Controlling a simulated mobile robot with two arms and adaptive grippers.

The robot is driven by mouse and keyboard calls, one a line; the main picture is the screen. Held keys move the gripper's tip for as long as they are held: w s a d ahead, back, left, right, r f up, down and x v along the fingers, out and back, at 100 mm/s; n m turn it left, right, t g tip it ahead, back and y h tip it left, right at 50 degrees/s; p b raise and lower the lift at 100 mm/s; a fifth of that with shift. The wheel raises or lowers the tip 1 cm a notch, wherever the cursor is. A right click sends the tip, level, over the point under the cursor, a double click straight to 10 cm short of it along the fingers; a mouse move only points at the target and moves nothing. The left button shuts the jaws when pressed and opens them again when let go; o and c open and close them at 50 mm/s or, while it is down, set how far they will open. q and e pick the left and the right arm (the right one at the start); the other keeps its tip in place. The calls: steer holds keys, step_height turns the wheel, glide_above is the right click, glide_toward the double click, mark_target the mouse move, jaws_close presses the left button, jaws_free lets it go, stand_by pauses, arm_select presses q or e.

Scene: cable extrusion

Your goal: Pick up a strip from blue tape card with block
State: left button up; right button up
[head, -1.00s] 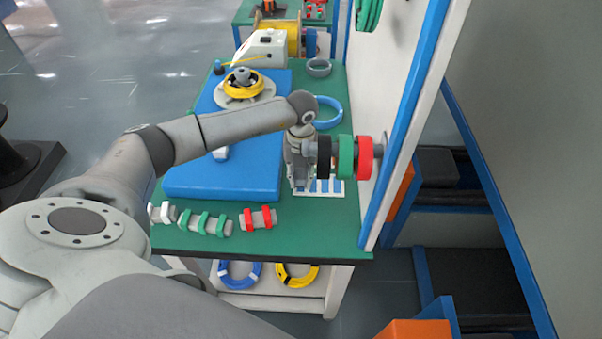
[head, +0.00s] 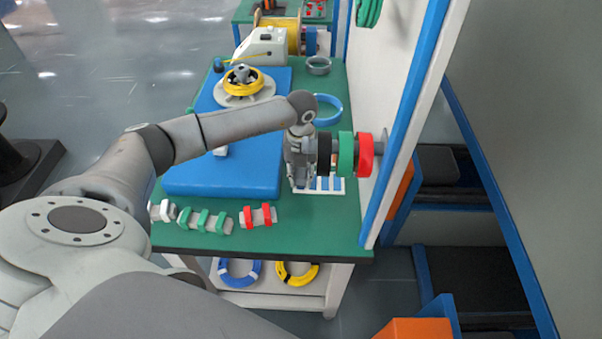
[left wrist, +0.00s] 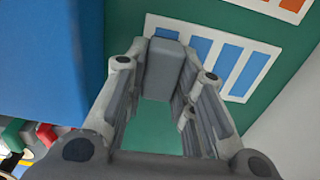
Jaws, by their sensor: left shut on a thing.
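The blue tape card (left wrist: 247,71) is a white card with blue strips, flat on the green bench in the left wrist view. It also shows in the head view (head: 327,191), partly behind my left gripper. My left gripper (left wrist: 163,62) is shut on a grey block (left wrist: 163,72). The block is over the card's left end in the left wrist view and covers part of it. Whether it touches the card, or a strip clings to it, I cannot tell. In the head view my left gripper (head: 298,180) points down at the card's left side. My right gripper is out of view.
A thick blue board (head: 222,172) lies left of the gripper. Black, green (head: 346,154) and red tape rolls hang on a wall spindle close to its right. Grey pieces with green and red clips (head: 258,215) lie in front. A card with orange strips (left wrist: 290,5) lies nearby.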

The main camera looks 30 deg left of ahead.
arm_select(q)
steer(key=shift+f, duration=0.25)
steer(key=shift+s+f, duration=0.1)
steer(key=shift+f, duration=0.1)
stand_by(1.1)
step_height(320, 180, up, 8)
steer(key=p, duration=0.5)
steer(key=shift+r+p, duration=0.15)
steer(key=shift+p, duration=0.2)
